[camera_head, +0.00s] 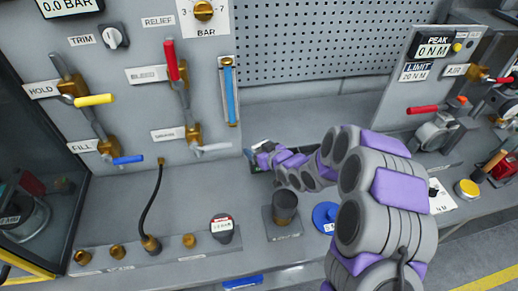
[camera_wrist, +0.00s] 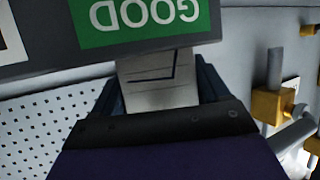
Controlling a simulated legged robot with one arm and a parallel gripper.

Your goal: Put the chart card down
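In the wrist view a pale chart card (camera_wrist: 158,92) with dark printed lines shows just beyond the dark front of my gripper (camera_wrist: 157,90). Dark finger-like edges lie on both sides of the card. Its far end runs up to a grey panel with a green GOOD label (camera_wrist: 143,14), which reads upside down. Whether the fingers press on the card is not clear. In the head view my gripper (camera_head: 262,150) is small, low by the foot of the valve panel, at a dark tray-like thing (camera_head: 256,166). The card cannot be made out there.
The valve panel (camera_head: 135,55) with coloured levers rises behind the bench (camera_head: 190,205). A dark cylinder on a square base (camera_head: 285,207) and a blue disc (camera_head: 326,215) stand close below my arm. A black hose (camera_head: 150,205) and brass fittings are at left.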

